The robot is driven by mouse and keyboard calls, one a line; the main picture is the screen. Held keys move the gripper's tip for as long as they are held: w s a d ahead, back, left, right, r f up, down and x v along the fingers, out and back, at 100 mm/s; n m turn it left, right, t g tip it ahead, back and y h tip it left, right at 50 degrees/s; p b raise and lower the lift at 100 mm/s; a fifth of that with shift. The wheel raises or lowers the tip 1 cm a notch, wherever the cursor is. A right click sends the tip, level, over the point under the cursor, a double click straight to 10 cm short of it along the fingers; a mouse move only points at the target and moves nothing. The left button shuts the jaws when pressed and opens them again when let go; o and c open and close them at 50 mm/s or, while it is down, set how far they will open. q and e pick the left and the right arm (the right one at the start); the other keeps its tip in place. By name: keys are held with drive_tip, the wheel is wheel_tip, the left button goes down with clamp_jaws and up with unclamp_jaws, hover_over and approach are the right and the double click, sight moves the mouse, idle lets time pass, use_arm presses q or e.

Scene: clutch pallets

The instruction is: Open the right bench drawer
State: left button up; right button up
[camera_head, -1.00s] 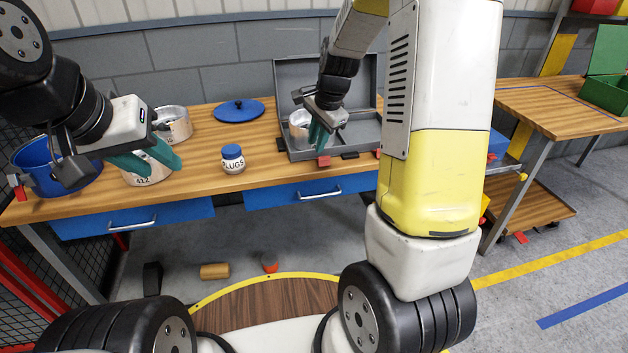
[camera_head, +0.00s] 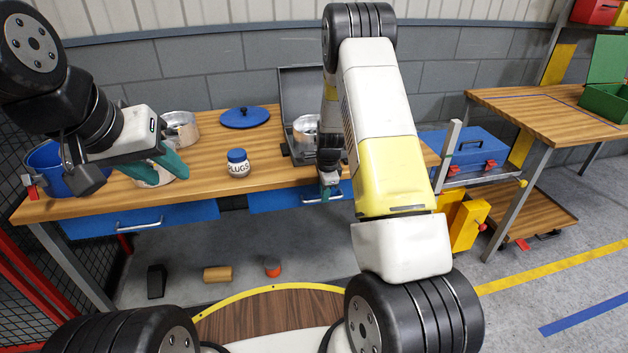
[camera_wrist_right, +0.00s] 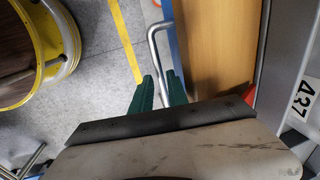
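The right bench drawer (camera_head: 274,198) is a blue front under the wooden bench top, and it looks closed. Its silver handle is partly hidden by my right gripper (camera_head: 327,192) in the head view. In the right wrist view, the handle (camera_wrist_right: 152,42) stands out from the blue front and runs down between the green fingers of my right gripper (camera_wrist_right: 160,76). Those fingers are apart, one on each side of the bar, with visible gaps. My left gripper (camera_head: 162,172) has its fingers apart near a metal pot (camera_head: 145,176) at the bench's left; whether it touches the pot is unclear.
On the bench (camera_head: 206,170) stand a PLUGS jar (camera_head: 238,165), a blue lid (camera_head: 244,117), more pots and an open grey case (camera_head: 300,85). A closed left drawer (camera_head: 170,214) is beside the right one. Small items lie on the floor below.

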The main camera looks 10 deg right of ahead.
drive_tip(key=shift+w+f, duration=0.1)
drive_tip(key=shift+f, duration=0.4)
drive_tip(key=shift+c, duration=0.4)
clamp_jaws()
idle(0.7)
